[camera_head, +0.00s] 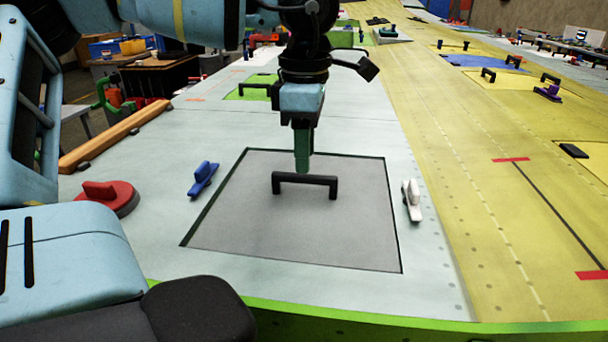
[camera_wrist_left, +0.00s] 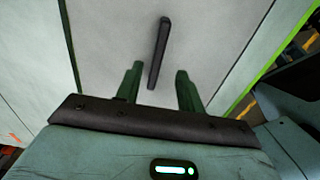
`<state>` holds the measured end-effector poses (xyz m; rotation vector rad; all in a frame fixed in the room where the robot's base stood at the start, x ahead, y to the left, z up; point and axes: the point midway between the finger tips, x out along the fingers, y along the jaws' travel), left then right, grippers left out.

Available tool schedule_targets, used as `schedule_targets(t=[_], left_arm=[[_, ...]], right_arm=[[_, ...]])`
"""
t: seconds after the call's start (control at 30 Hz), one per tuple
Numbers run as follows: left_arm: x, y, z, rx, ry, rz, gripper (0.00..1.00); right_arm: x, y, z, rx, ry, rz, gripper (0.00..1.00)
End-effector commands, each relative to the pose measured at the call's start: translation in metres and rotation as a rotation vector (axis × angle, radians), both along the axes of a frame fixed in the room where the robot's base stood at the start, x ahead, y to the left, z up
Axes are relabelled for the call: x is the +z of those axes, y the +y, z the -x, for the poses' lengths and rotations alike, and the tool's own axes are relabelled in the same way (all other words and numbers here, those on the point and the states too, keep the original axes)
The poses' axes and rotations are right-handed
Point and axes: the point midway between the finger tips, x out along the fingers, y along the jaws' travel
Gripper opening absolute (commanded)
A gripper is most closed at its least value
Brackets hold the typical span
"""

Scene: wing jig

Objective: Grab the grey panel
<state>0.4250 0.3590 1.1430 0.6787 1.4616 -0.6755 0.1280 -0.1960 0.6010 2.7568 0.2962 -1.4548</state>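The grey panel (camera_head: 290,230) lies in a square opening of the pale wing skin, with a black bar handle (camera_head: 305,179) standing near its far middle. The panel also fills much of the left wrist view (camera_wrist_left: 210,45), where the handle (camera_wrist_left: 160,48) runs nearly upright in the picture. My left gripper (camera_head: 302,165) points down just behind and above the handle. In the left wrist view its two green fingers (camera_wrist_left: 157,88) are apart, with the handle's near end lying between their tips in the picture. Whether they touch it cannot be told. My right gripper is not seen.
A blue clamp (camera_head: 203,178) and a red round tool (camera_head: 108,196) lie left of the panel. A white clamp (camera_head: 411,200) lies at its right edge. A wooden bar (camera_head: 115,136) runs along the left edge. The yellow wing skin (camera_head: 480,200) lies to the right.

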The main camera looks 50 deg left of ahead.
Motion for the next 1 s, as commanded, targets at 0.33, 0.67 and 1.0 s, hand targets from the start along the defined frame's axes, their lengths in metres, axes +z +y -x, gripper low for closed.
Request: schedule_targets(t=[0.33,0.67,1.0], left_arm=[[-0.037,0.003,-0.001,0.0,0.002,0.001,0.38],[-0.038,0.003,-0.001,0.001,0.001,0.001,0.24],[-0.038,0.003,-0.001,0.001,0.001,0.001,0.0]], right_arm=[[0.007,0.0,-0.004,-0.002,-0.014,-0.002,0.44],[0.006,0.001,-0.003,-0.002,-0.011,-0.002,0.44],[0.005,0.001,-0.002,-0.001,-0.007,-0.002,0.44]])
